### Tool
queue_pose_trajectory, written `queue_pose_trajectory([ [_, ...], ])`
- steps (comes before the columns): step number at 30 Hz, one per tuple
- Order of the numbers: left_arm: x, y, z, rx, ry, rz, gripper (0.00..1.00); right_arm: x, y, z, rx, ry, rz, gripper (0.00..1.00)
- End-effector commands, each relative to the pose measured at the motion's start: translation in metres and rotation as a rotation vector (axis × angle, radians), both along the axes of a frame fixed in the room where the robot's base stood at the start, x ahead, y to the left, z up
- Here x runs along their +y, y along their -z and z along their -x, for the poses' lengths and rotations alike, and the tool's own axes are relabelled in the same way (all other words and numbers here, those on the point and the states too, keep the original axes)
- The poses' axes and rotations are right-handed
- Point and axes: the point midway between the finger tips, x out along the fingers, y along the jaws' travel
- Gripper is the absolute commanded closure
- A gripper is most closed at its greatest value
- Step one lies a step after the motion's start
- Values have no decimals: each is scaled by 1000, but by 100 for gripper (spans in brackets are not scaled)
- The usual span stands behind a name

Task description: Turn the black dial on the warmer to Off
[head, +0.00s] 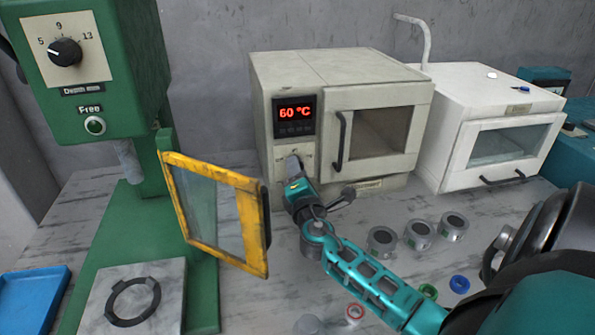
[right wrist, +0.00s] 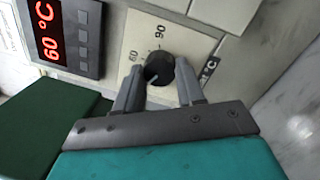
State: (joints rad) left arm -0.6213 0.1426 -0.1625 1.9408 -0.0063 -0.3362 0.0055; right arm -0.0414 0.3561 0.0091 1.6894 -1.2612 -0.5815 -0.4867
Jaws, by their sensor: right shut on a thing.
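The warmer (head: 335,72) is a beige box with a windowed door on its right side and a red display (head: 294,113) reading 60 °C. Its black dial (right wrist: 159,68) shows in the right wrist view, on a cream plate with 60 and 90 marks; a pale pointer line is on its face. My right gripper (right wrist: 160,85) is at the warmer's front, its two grey fingers closed on either side of the dial. In the head view this gripper (head: 294,165) hides most of the dial. My left gripper is not in view.
A green press (head: 85,75) with a yellow-framed guard (head: 215,205) stands at left, close to my right gripper. A white box (head: 495,120) with a glass door stands right of the warmer. Several metal cylinders (head: 382,240) and coloured rings (head: 460,284) lie on the bench.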

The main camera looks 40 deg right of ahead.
Motion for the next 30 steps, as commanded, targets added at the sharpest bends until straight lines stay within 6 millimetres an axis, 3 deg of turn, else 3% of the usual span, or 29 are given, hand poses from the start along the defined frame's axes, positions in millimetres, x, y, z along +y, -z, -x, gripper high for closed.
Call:
queue_pose_trajectory([
  [10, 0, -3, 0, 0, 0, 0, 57, 0, 0, 0, 67, -1, 120, 92],
  [26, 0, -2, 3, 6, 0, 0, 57, 0, 1, 0, 78, 0, 141, 92],
  [27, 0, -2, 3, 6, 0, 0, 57, 0, 1, 0, 78, 0, 141, 60],
  [30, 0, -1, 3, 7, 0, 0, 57, 0, 1, 0, 77, 0, 140, 50],
])
